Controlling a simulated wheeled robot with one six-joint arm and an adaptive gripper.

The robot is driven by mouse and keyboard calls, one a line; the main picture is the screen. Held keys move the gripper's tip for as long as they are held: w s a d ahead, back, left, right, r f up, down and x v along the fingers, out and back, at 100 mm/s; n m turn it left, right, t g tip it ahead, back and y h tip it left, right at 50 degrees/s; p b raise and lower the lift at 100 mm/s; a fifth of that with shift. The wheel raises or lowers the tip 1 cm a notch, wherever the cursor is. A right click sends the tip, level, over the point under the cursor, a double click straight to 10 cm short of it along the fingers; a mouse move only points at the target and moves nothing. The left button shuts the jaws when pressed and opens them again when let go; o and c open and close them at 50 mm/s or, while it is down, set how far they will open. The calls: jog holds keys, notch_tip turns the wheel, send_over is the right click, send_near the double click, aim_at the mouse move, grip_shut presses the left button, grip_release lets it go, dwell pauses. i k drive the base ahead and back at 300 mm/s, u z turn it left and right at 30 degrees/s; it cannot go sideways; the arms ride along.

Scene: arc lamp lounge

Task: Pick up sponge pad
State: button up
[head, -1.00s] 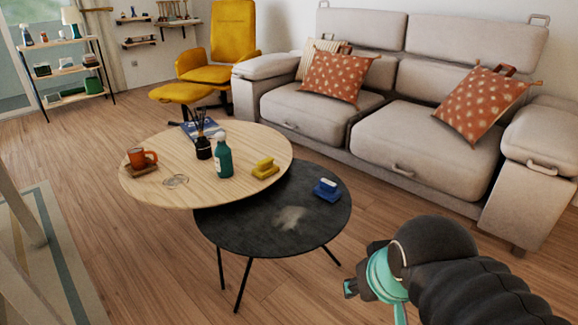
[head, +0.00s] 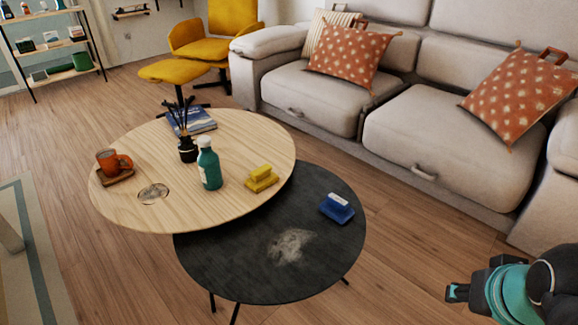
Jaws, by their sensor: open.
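Two small block-like pads are in the head view, and I cannot tell for sure which is the sponge pad. A yellow one (head: 261,178) with a raised top lies near the right edge of the round wooden table. A blue one (head: 336,209) with a pale top lies on the lower black round table, near its right side. My gripper (head: 457,292) is open at the lower right, right of both tables and apart from both pads. Its fingers are small and partly hidden by its own body.
The black table (head: 225,262) has a pale smudge.

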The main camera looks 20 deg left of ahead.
aim_at(261, 178)
jog(key=u, duration=0.2)
jog(key=i, duration=0.6)
jog(key=u, duration=1)
jog(key=i, duration=0.35)
jog(key=u, duration=0.35)
